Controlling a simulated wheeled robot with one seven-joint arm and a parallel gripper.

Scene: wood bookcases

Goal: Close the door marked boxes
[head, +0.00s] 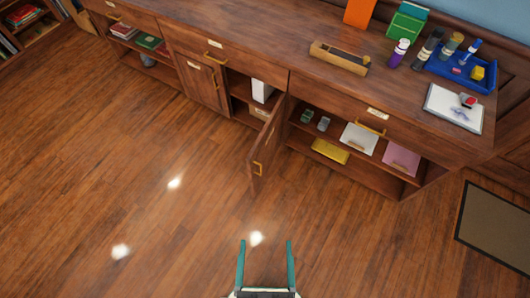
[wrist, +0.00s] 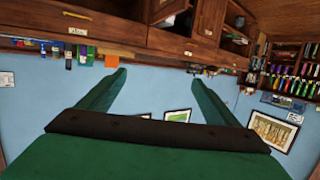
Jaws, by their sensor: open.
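A wooden cabinet door (head: 266,145) stands swung open in the head view, out from the middle of the long wood cabinet. It hangs from its right side and has a small brass handle near its free edge. Left of the opening, another door (head: 200,82) is shut and also carries a label I cannot read. My gripper (head: 265,242) is open and empty over the floor, below and apart from the open door. Its green fingers also show in the wrist view (wrist: 157,72).
Behind the open door is a compartment with a white box (head: 262,91). Shelves to the right hold a yellow item (head: 330,151) and papers. The cabinet top bears a blue tray (head: 487,84) and a wooden box (head: 340,58). The floor (head: 120,190) at left is clear.

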